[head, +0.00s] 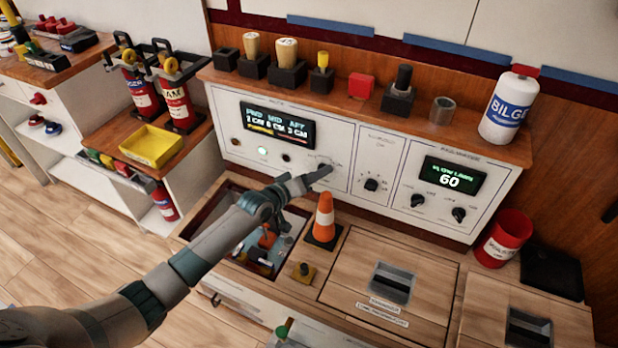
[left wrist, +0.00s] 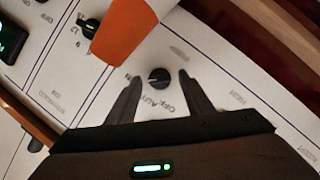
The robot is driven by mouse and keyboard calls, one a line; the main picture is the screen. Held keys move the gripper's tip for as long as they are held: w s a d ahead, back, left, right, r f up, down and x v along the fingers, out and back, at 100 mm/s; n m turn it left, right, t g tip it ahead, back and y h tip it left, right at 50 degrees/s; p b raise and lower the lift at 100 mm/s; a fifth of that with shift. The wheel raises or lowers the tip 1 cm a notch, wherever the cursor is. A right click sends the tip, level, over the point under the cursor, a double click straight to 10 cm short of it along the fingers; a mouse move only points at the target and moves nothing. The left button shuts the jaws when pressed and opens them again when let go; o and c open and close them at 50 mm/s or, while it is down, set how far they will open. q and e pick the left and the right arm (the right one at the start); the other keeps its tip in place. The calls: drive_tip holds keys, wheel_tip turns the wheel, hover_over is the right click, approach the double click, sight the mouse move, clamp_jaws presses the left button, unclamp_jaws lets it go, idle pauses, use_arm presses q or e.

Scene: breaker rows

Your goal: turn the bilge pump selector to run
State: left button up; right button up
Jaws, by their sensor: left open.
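My left gripper (head: 318,178) is at the white panel, above the orange cone, in the head view. In the left wrist view its two dark fingers (left wrist: 160,78) are open, one on each side of a round black selector knob (left wrist: 158,80). There is a gap between the knob and each finger. Lettering reading "OFF" and "AUTO" shows by the knob; the other labels are too blurred to read. A small light mark shows on the knob, but its exact setting is unclear. My right gripper is not in view.
The orange cone (head: 325,217) stands just below the gripper and shows close to the fingers in the left wrist view (left wrist: 125,32). Another knob (head: 371,184) and a display reading 60 (head: 451,177) lie to the right. An open bay (head: 213,203) lies under the forearm.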

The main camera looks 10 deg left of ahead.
use_arm(q)
drive_tip(key=shift+s, duration=0.1)
drive_tip(key=p+v, duration=0.1)
drive_tip(key=v, duration=1.6)
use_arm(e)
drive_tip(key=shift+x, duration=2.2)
use_arm(q)
drive_tip(key=shift+a, duration=0.1)
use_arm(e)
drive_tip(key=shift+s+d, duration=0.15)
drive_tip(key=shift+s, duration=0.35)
use_arm(q)
drive_tip(key=shift+s, duration=0.15)
